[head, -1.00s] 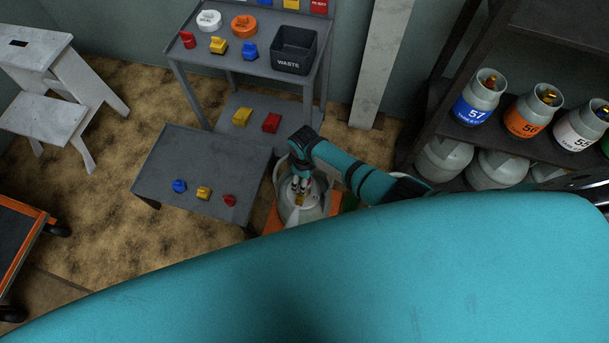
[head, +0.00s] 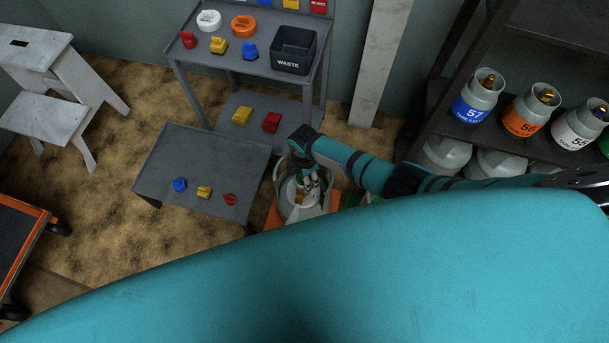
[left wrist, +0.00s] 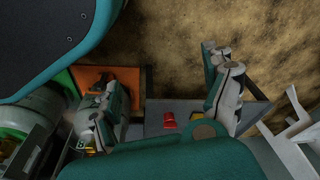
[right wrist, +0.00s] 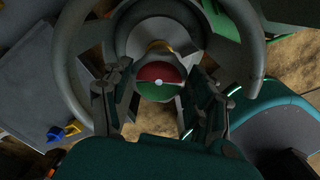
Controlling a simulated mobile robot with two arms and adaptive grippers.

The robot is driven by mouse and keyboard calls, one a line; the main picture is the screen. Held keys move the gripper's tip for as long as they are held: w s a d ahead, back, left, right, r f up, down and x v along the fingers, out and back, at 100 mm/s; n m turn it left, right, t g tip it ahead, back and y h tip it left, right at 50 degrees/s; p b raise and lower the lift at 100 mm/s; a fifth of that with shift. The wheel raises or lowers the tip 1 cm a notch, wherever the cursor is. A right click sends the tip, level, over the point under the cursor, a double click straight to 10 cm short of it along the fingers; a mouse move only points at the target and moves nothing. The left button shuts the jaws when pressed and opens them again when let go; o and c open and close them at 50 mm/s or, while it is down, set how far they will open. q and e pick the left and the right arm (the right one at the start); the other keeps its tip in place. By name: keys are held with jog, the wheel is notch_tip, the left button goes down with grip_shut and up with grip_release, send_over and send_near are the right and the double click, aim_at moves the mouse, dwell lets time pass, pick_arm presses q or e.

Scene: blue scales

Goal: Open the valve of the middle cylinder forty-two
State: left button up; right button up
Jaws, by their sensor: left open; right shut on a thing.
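In the head view, a pale grey cylinder (head: 284,190) with a collar stands at the centre, partly hidden by my right arm and my teal body. My right gripper (head: 309,185) reaches down into the collar. In the right wrist view, the grey collar (right wrist: 68,70) surrounds a brass valve part (right wrist: 158,46) and a round red-and-green knob (right wrist: 158,76). The right gripper's fingers (right wrist: 160,88) are shut on this knob, one on each side. My left gripper (left wrist: 168,95) shows in the left wrist view, open and empty, fingers wide apart. No number is readable on this cylinder.
A low grey table (head: 180,155) with blue, yellow and red pieces stands left of the cylinder. Behind it is a workbench (head: 255,68) with a waste bin (head: 294,50). A dark rack (head: 450,120) of numbered cylinders stands at right. A step stool (head: 60,75) is at far left.

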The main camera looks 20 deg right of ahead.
jog(key=n, duration=0.3)
jog(key=shift+n, duration=0.3)
pick_arm(q)
jog(key=shift+w+d+r+b, duration=0.15)
jog(key=shift+w+r, duration=0.15)
jog(key=shift+r, duration=0.3)
jog(key=shift+w+a+r+b, duration=0.15)
jog(key=shift+w+r, duration=0.15)
jog(key=shift+r, duration=0.25)
pick_arm(e)
jog(key=shift+n, duration=0.6)
pick_arm(q)
jog(key=shift+d+r, duration=0.1)
pick_arm(e)
jog(key=o, duration=1.2)
pick_arm(q)
jog(key=shift+s+f, duration=0.2)
jog(key=shift+w+r, duration=0.1)
jog(key=shift+w, duration=0.05)
pick_arm(e)
notch_tip(320, 180, up, 12)
